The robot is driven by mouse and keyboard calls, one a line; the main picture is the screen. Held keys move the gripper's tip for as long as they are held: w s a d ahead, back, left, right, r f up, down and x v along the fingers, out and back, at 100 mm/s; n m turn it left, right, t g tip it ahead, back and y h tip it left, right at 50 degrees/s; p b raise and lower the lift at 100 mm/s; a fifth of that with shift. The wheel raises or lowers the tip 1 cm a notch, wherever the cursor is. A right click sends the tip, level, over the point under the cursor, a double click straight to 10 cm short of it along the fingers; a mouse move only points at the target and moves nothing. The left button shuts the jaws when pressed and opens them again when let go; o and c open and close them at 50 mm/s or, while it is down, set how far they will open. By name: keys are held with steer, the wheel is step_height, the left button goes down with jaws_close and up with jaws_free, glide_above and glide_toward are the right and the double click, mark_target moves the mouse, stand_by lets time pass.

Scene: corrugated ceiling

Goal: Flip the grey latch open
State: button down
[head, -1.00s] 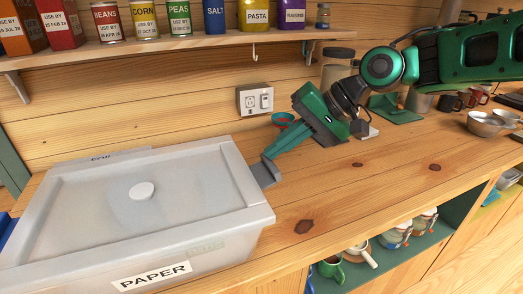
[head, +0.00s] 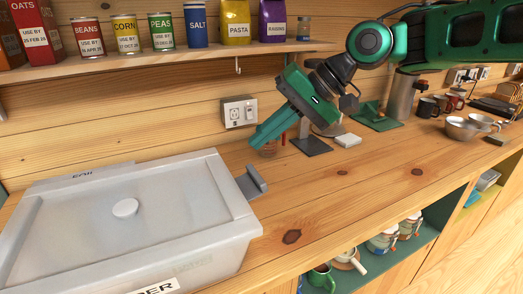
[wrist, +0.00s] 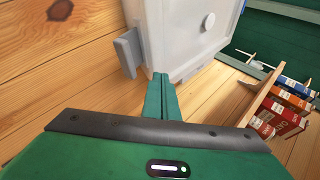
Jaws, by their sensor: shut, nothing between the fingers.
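The grey latch (head: 252,186) juts outward from the right end of the pale grey lidded box (head: 190,262). In the wrist view the latch (wrist: 129,52) shows as a grey slab standing out beside the box wall (wrist: 152,45). My green gripper (head: 257,146) is shut and empty. In the head view it appears beyond the latch, towards the back wall, with a visible gap between them. In the wrist view its closed fingertips (wrist: 160,76) point at the box's near edge, right of the latch. The latch's hinge is too small to make out.
A wall socket (head: 240,111) is behind my gripper, and a shelf (head: 190,52) of tins and packets runs above. A dark stand (head: 312,146) and a white block (head: 348,140) are to the right.

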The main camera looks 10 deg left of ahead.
steer(key=v, duration=0.8)
steer(key=shift+w+d, duration=0.25)
steer(key=shift+d, duration=0.15)
